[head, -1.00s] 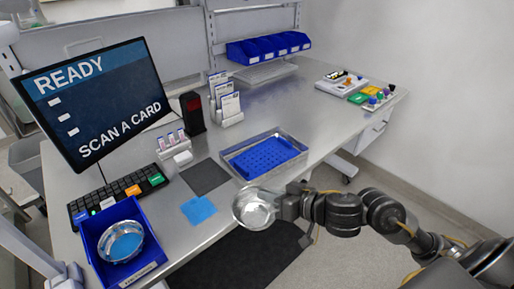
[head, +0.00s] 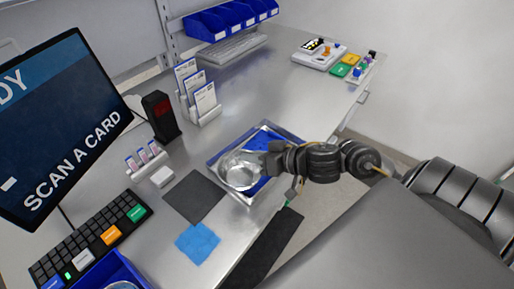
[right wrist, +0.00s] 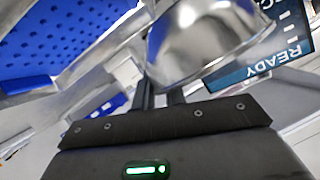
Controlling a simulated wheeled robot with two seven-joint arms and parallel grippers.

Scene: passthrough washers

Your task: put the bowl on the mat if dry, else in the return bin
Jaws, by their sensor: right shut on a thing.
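A shiny metal bowl (head: 238,172) is in my right gripper (head: 264,162), which is shut on its rim side. The bowl is over the near left part of a metal tray (head: 247,199) with a blue perforated mat (head: 262,139) in it. The right wrist view shows the bowl's outside (right wrist: 205,45) at the fingers (right wrist: 160,95), with the blue mat (right wrist: 60,40) to the left. I cannot tell if the bowl is wet. A dark grey flat square (head: 195,196) lies left of the tray. A blue bin (head: 108,272) is cut off at the bottom left. My left gripper is out of view.
A blue cloth (head: 198,242) lies near the front edge. A keyboard (head: 92,245), a monitor (head: 60,130) reading "SCAN A CARD", a black scanner-like box (head: 160,117) and card holders (head: 198,92) stand to the left.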

